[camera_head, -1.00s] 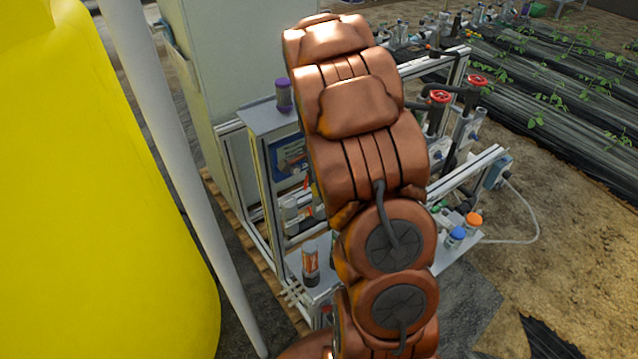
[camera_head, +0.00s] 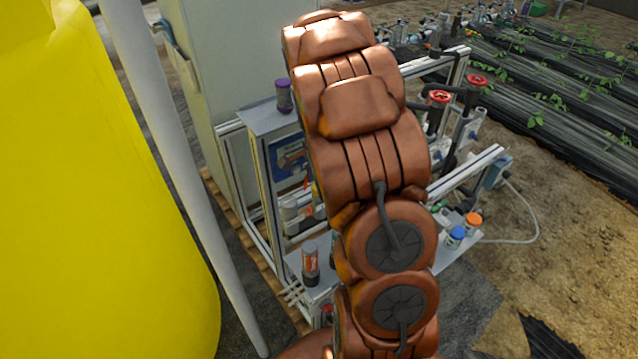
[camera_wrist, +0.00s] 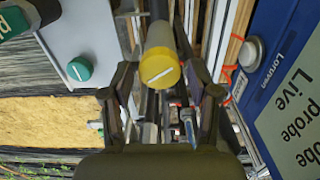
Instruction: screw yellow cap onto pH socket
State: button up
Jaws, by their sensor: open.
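The yellow cap (camera_wrist: 160,70), with a white line across its face, shows in the wrist view at the end of a grey cylinder (camera_wrist: 159,35). I cannot tell how far the cap is seated, or whether the cylinder is the pH socket, as no pH label is readable. My gripper (camera_wrist: 158,78) is open, with one finger on each side of the cap and visible gaps between. In the head view my arm hides the gripper and the yellow cap.
In the wrist view, a green cap (camera_wrist: 79,69) sits on a grey plate at left, and a blue probe display (camera_wrist: 293,85) stands at right. In the head view, blue (camera_head: 456,235) and orange (camera_head: 473,219) caps sit right of my arm. A yellow tank (camera_head: 90,200) fills the left.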

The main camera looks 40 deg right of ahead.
jog(key=shift+r+p, duration=0.5)
jog(key=shift+r, duration=1.3)
jog(key=o, duration=0.5)
jog(key=shift+o, duration=0.2)
jog(key=shift+r, duration=0.1)
notch_tip(320, 180, up, 9)
jog(key=p, duration=0.3)
dwell(0.5)
dwell(0.4)
